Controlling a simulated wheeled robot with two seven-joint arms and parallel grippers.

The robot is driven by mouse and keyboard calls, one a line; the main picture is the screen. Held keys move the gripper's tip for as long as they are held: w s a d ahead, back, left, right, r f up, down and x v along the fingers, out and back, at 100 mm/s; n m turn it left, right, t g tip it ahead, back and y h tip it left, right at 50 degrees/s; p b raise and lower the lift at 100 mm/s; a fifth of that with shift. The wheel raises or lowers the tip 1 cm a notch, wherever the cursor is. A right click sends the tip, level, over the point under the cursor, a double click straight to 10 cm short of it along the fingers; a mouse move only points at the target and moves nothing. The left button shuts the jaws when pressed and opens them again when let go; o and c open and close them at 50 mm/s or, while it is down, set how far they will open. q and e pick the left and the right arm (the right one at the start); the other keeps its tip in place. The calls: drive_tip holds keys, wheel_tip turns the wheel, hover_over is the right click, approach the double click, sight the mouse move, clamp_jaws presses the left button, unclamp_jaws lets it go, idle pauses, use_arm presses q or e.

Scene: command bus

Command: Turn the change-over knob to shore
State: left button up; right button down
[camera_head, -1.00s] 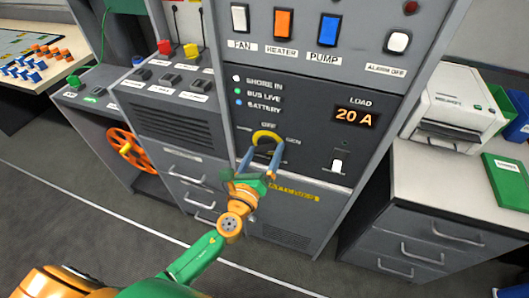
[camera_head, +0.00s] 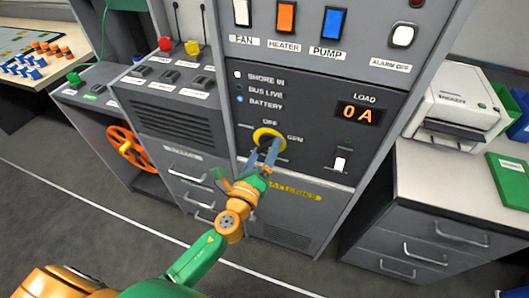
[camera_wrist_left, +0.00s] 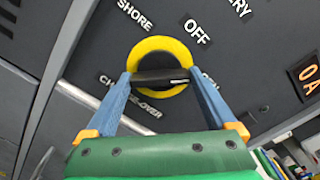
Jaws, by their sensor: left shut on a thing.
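The change-over knob (camera_head: 268,137) has a yellow ring and a dark grip bar, on the dark panel under the lamps. In the left wrist view the knob (camera_wrist_left: 162,48) has SHORE at upper left, OFF at upper right and a partly hidden GEN label at right. My left gripper (camera_head: 264,156) is shut on the knob's bar, with one blue finger at each end of it in the left wrist view (camera_wrist_left: 160,77). I cannot tell which label the bar points to. The load display (camera_head: 358,113) reads 0 A. My right gripper is not in view.
Rocker switches for fan, heater and pump (camera_head: 286,17) sit above the panel. A white slider switch (camera_head: 340,164) is right of the knob. An orange handwheel (camera_head: 127,148) is at left. A printer (camera_head: 455,110) stands on the right counter.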

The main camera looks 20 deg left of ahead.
use_arm(q)
drive_tip(key=n+b, duration=0.1)
drive_tip(key=n, duration=0.4)
drive_tip(key=shift+f+n, duration=0.1)
drive_tip(key=shift+n, duration=0.2)
drive_tip(key=n, duration=0.4)
drive_tip(key=shift+b, duration=0.3)
drive_tip(key=n, duration=0.5)
drive_tip(key=shift+n+p, duration=0.35)
drive_tip(key=shift+n, duration=0.05)
drive_tip(key=shift+n+p, duration=0.7)
drive_tip(key=shift+n, duration=1.9)
drive_tip(key=o, duration=1.1)
drive_tip(key=shift+c, duration=0.2)
